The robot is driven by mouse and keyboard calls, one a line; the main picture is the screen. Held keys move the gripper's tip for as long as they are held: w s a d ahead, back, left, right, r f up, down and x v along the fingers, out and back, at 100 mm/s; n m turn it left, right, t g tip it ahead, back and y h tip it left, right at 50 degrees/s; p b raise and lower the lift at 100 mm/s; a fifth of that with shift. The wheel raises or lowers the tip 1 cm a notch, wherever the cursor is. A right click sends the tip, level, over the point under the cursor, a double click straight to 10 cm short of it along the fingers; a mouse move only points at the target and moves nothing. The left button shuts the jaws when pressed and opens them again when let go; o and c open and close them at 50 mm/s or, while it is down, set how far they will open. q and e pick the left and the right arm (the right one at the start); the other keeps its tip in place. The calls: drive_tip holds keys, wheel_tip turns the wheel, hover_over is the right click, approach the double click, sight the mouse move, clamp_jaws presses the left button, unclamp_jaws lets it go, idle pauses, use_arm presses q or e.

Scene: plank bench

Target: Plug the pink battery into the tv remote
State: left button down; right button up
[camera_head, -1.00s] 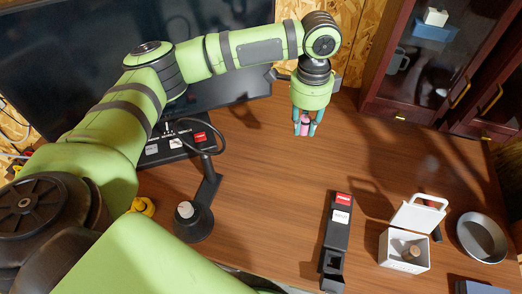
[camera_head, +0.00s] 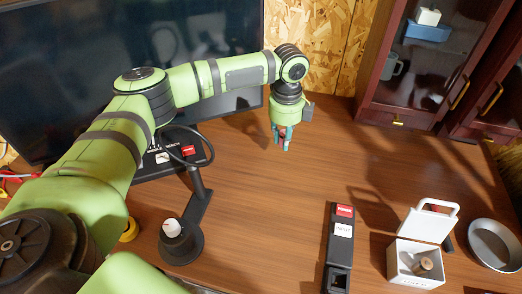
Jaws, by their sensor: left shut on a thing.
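My left gripper (camera_head: 284,141) points down above the desk, behind and to the left of the tv remote. It is shut on the pink battery (camera_head: 283,131), of which only a sliver shows between the fingers. The tv remote (camera_head: 341,247) is a long black block lying on the desk, with a red label and a white label. An open dark bay shows at its near end, and it looks empty. The battery is well apart from the remote. My right gripper is not in view.
A white box (camera_head: 414,262) with an open lid holds a small brown item, right of the remote. A grey bowl (camera_head: 494,245) stands further right. A black lamp-like stand (camera_head: 180,243) is at left, a large screen (camera_head: 60,70) behind. The desk's middle is clear.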

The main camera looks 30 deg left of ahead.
use_arm(q)
hover_over(263, 158)
wheel_tip(263, 158, down, 3)
drive_tip(key=shift+f, duration=0.15)
drive_tip(key=shift+f+p, duration=0.35)
drive_tip(key=shift+f, duration=1.75)
drive_tip(key=shift+f, duration=0.15)
drive_tip(key=c, duration=1.1)
unclamp_jaws()
drive_tip(key=shift+o, duration=0.2)
